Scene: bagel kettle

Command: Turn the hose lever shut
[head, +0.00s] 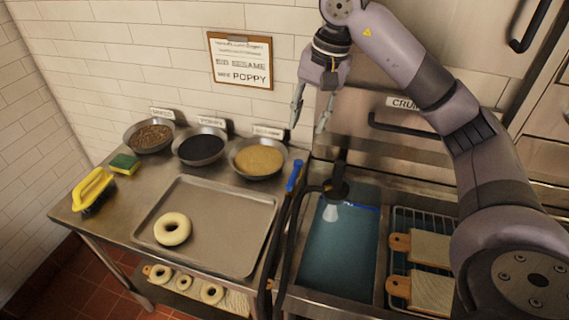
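A blue lever handle (295,176) stands upright, slightly tilted, at the left edge of the kettle, by the dark hose. The hose's black spout (336,190) hangs over the kettle (342,250), which holds blue-green water. A pale cone (330,213) shows below the spout and looks like water running out. My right gripper (311,116) hangs above and slightly right of the lever, pointing down. Its two fingers are spread apart with nothing between them, and it is apart from the lever. My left gripper is not in view.
Left of the kettle is a metal tray (235,205) with one bagel (173,229). Behind it stand bowls of seeds (150,137), poppy (201,147) and sesame (258,158). A yellow-handled tool (92,187) and sponge (125,163) lie far left. Wooden boards (430,249) lie on a rack at right.

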